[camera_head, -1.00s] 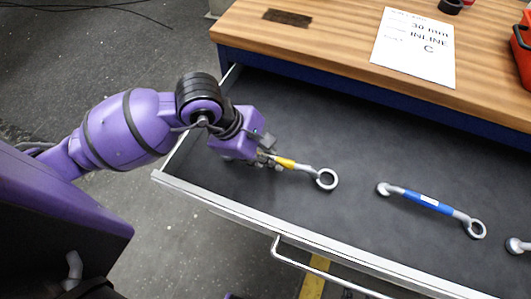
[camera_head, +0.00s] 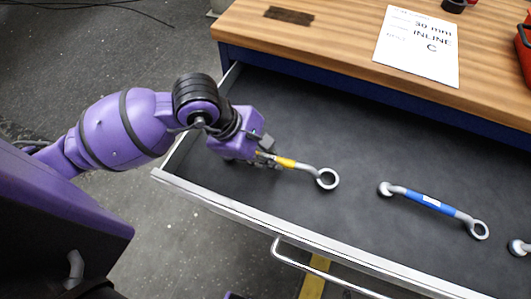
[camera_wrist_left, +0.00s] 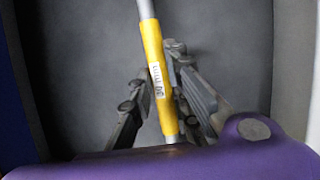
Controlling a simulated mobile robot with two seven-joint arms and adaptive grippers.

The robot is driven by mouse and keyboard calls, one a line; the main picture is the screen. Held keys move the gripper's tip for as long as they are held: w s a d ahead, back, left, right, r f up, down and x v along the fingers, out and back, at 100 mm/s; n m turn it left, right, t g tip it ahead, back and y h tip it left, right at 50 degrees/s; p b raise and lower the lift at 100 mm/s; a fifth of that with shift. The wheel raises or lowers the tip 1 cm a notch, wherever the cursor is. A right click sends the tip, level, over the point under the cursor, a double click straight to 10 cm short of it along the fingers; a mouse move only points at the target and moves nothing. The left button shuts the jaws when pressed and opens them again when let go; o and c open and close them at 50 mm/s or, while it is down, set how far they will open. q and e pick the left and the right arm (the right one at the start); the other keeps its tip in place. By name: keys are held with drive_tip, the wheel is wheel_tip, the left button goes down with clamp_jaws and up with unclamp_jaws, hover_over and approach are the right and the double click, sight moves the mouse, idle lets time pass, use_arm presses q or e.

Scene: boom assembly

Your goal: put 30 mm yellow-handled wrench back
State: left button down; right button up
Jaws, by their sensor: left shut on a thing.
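The yellow-handled wrench (camera_head: 286,162) is in the left part of the open drawer (camera_head: 330,125), its grey ring end pointing right. My left gripper (camera_head: 268,158) is shut on its handle, low over the drawer floor. In the left wrist view the yellow handle (camera_wrist_left: 157,70), with a white label, runs between the two dark fingers (camera_wrist_left: 160,95). Whether the wrench touches the drawer floor I cannot tell. The handle's near end is hidden by the gripper in the head view. My right gripper is not in view.
A blue-handled wrench (camera_head: 430,202) lies to the right in the drawer, with part of another wrench (camera_head: 519,247) at the right edge. The drawer's metal front rim (camera_head: 240,215) is close. A paper reading 30 mm INLINE C (camera_head: 418,45) lies on the wooden top.

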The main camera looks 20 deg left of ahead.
use_arm(q)
drive_tip(key=shift+f, duration=0.1)
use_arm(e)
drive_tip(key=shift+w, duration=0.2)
use_arm(q)
drive_tip(key=shift+f, duration=0.1)
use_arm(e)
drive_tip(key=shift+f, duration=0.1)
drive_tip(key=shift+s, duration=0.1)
use_arm(q)
drive_tip(key=shift+f+b, duration=0.25)
drive_tip(key=shift+b, duration=0.1)
drive_tip(key=c, duration=1.7)
unclamp_jaws()
drive_tip(key=shift+o, duration=0.6)
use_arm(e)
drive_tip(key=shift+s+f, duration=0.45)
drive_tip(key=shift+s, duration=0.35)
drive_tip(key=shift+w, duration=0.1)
